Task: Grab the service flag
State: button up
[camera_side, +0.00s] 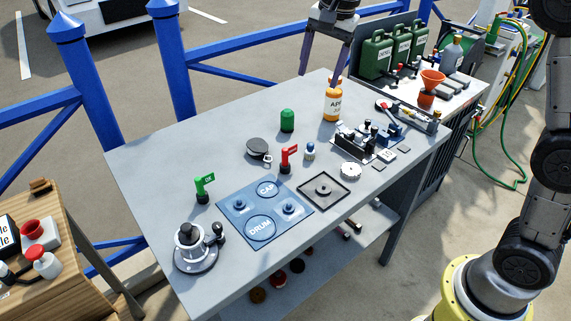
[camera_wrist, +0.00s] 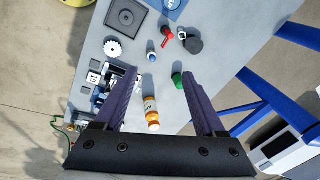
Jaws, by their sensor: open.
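Two small flags stand on the grey table. One is a green flag (camera_side: 204,186) near the blue plate's left corner; the other is a red flag (camera_side: 288,158) behind the plate's right side. The lettering is too small to tell which is the service flag. The red flag also shows in the wrist view (camera_wrist: 167,36), beyond my fingertips. My gripper (camera_side: 320,77) is open and empty, high over the table's far right part, well apart from both flags. In the wrist view my gripper (camera_wrist: 160,75) has an orange bottle (camera_wrist: 151,110) showing between its fingers, below them.
A green domed cylinder (camera_side: 287,120) and a dark round lid (camera_side: 257,147) stand behind the red flag. A blue bottle (camera_side: 309,151) is close on its right. The blue plate (camera_side: 240,203) and a black tray (camera_side: 323,190) lie in front. The table's left back area is clear.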

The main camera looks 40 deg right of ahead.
jog(key=w+a+f+g, duration=0.2)
jog(key=w+f, duration=0.5)
jog(key=f, duration=0.2)
send_over(285, 164)
jog(key=shift+g, duration=0.3)
jog(key=f, duration=1.3)
jog(key=shift+w+d, duration=0.25)
jog(key=shift+w, duration=0.05)
jog(key=shift+f, duration=2.9)
grip_shut()
